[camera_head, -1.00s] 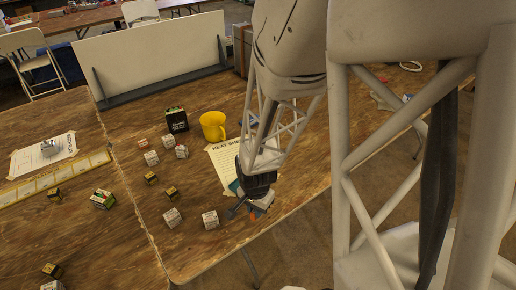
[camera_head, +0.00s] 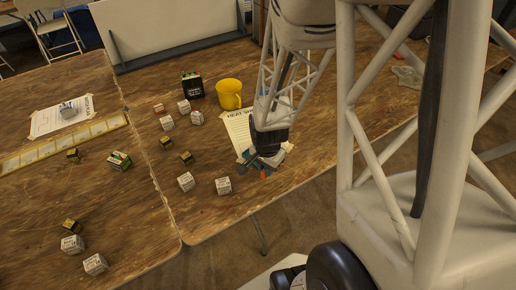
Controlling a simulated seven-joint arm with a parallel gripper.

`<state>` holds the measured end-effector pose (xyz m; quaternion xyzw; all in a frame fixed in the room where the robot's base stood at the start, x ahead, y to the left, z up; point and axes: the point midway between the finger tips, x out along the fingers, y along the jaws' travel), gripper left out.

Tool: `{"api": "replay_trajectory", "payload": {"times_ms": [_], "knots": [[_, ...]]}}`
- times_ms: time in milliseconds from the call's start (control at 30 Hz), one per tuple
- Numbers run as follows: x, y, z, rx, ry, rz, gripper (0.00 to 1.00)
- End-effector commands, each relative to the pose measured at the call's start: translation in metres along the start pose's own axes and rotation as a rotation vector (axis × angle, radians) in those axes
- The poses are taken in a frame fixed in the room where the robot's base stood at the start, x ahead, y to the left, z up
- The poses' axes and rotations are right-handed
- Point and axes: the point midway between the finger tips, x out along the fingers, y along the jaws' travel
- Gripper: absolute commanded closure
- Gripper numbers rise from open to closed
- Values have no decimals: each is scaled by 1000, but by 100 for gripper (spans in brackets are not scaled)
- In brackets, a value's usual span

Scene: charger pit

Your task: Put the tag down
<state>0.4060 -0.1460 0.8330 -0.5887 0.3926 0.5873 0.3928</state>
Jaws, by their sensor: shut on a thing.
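My gripper (camera_head: 262,163) points down low over the right part of the wooden table (camera_head: 210,215), at the lower edge of a printed white sheet (camera_head: 236,128). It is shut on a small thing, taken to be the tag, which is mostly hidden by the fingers. Small bluish and orange bits show around the fingertips, too small to tell apart. I cannot tell whether the tag touches the table.
A yellow mug (camera_head: 229,94) and a black box (camera_head: 192,85) stand behind the sheet. Several small white and dark cubes lie left of my gripper, the nearest a white cube (camera_head: 223,185). The table's front edge is close below. Bare wood lies to the right.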

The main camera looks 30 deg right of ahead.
Motion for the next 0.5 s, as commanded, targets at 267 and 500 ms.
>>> {"api": "replay_trajectory", "payload": {"times_ms": [267, 500], "knots": [[5, -29, -26, 0, -2, 2, 100], [8, -54, -49, 0, -2, 2, 100]]}}
